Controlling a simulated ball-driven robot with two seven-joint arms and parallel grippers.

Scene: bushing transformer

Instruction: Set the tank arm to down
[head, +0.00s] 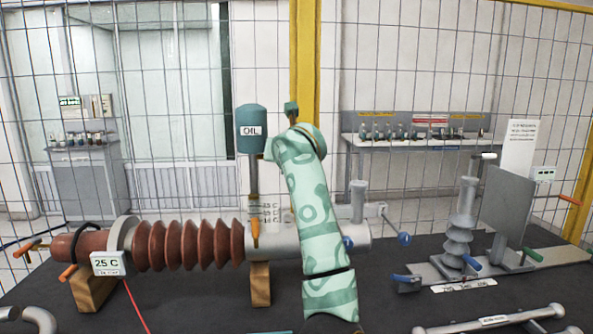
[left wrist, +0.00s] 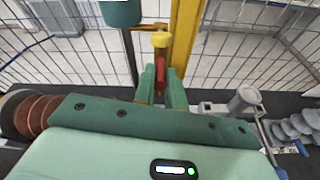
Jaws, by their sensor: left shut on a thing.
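The green tank marked OIL (head: 251,140) stands high on an upright post (head: 253,180) above the grey housing, and its lower part shows at the top of the left wrist view (left wrist: 121,12). A short bar (left wrist: 150,26) runs from near the tank to a yellow knob (left wrist: 160,40). A red handle (left wrist: 161,76) is below the knob. My left gripper (left wrist: 161,84) is shut on the red handle, its green fingers on both sides. In the head view my patterned left arm rises in front of the housing and hides the grip. My right gripper is not in view.
The brown ribbed bushing (head: 190,245) lies on wooden blocks (head: 261,284) on the dark table. A grey post fitting (head: 460,222) and a panel (head: 506,208) stand at right. A grey bar (head: 490,321) lies in front. A wire fence closes the back.

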